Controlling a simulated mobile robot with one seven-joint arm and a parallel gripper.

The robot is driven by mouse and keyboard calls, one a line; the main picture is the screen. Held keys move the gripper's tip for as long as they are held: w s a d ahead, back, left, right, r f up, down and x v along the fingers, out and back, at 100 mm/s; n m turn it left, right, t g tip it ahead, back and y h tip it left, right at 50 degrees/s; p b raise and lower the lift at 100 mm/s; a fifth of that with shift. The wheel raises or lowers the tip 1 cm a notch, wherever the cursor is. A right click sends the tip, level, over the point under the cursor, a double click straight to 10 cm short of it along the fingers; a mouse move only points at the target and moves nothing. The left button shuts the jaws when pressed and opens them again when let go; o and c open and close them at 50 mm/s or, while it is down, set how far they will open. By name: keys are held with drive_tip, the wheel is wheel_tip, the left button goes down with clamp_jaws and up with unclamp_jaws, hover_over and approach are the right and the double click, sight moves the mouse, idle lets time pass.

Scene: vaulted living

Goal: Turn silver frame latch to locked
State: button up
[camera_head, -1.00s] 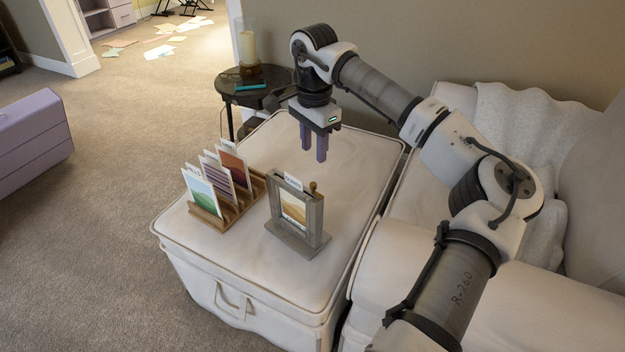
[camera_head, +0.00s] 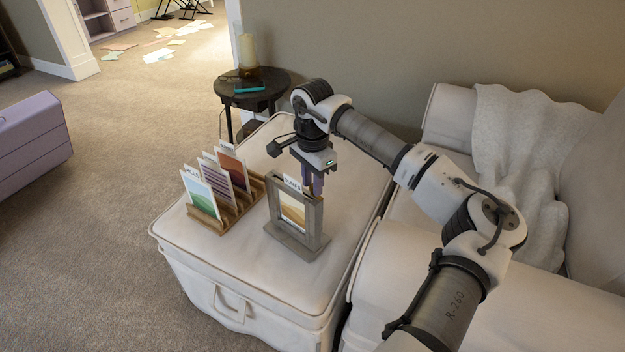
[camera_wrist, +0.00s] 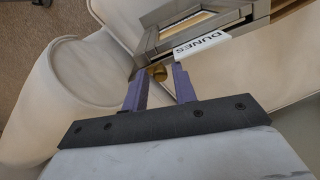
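The silver-grey picture frame (camera_head: 273,208) stands upright on the cream ottoman, with a landscape card in it. It also shows at the top of the wrist view (camera_wrist: 148,38), with a white tab reading DUNES (camera_wrist: 203,44). Its brass latch knob (camera_wrist: 157,72) shows between my fingertips in the wrist view; in the head view my fingers hide it. My gripper (camera_head: 312,188) points down at the frame's upper right corner. Its purple fingers (camera_wrist: 158,76) are apart, one on each side of the knob, with a gap visible. I cannot tell whether either finger touches it.
A wooden rack (camera_head: 228,212) with several upright cards stands left of the frame on the ottoman (camera_head: 230,258). A dark side table (camera_head: 252,100) with a candle is behind. The sofa (camera_head: 470,285) borders the right. The ottoman top behind the rack is clear.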

clamp_jaws()
drive_tip(key=shift+m, duration=0.3)
drive_tip(key=m, duration=0.3)
drive_tip(key=shift+m+b, duration=0.3)
drive_tip(key=m, duration=0.3)
drive_tip(key=shift+m, duration=0.3)
drive_tip(key=m, duration=0.5)
drive_tip(key=shift+b, duration=0.35)
drive_tip(key=m, duration=0.5)
